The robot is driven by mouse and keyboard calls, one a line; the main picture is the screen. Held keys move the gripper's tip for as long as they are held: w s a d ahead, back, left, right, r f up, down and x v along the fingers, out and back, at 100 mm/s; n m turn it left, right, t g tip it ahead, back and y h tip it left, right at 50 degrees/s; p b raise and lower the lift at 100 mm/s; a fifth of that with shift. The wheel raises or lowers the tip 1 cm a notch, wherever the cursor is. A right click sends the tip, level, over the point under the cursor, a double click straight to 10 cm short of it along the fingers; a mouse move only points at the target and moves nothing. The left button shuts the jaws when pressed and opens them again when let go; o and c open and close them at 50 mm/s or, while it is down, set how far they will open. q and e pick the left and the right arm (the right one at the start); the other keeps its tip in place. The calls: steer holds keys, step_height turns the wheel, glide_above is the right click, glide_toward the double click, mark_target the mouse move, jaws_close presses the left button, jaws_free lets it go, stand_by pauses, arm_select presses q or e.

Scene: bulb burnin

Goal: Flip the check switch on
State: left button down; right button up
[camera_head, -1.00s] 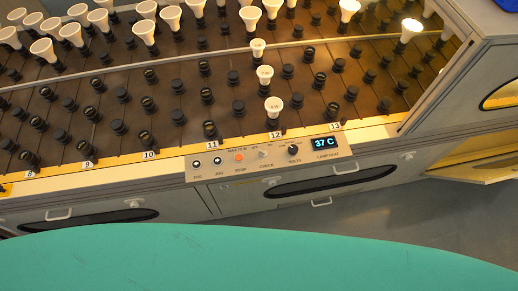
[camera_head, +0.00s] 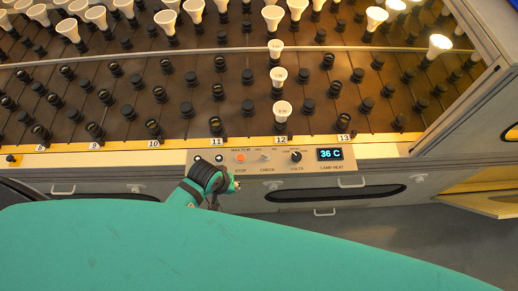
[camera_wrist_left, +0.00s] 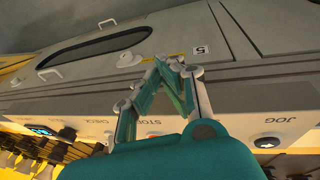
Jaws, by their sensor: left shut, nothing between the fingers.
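The check switch (camera_head: 265,156) is a small light toggle above the CHECK label on the control panel (camera_head: 350,167). It sits between the orange stop button (camera_head: 240,157) and the black volts knob (camera_head: 296,156). I cannot tell its position. My left gripper (camera_head: 236,186) is just in front of the panel's lower edge, below and left of the switch, apart from it. In the left wrist view the fingers (camera_wrist_left: 174,64) come together at their tips, empty, with the CHECK label beyond them to the left. My right gripper is out of view.
The lamp display (camera_head: 330,154) reads 36 C. Above the panel is the rack (camera_head: 130,120) with sockets and several bulbs, some lit. A drawer handle (camera_head: 324,212) and dark oval openings are below. My green body fills the foreground.

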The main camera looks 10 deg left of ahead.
mark_target(254, 157)
arm_select(q)
steer(key=w+d+r+n, duration=0.1)
steer(key=r, duration=0.1)
steer(key=w+d+r, duration=0.1)
steer(key=r, duration=0.1)
steer(key=w+d+r+n, duration=0.1)
steer(key=r, duration=0.1)
steer(key=shift+w+d+r+n+h, duration=0.1)
steer(key=shift+w+d+n+h, duration=0.1)
steer(key=shift+n+h, duration=0.15)
steer(key=w+r+n, duration=0.1)
steer(key=n, duration=0.1)
steer(key=w+r+n, duration=0.1)
steer(key=w+d+r+n, duration=0.1)
steer(key=w+n, duration=0.1)
steer(key=shift+r+n+g+h, duration=0.25)
steer(key=shift+n+g, duration=0.1)
steer(key=shift+g, duration=0.05)
steer(key=w+a+r+n+g, duration=0.1)
steer(key=w+a+r+n, duration=0.1)
steer(key=n, duration=0.7)
steer(key=shift+w+a+r+g+y, duration=0.35)
steer(key=shift+w+r, duration=0.4)
steer(key=shift+r, duration=0.65)
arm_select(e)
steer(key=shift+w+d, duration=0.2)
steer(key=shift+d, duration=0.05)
arm_select(q)
steer(key=shift+d, duration=0.1)
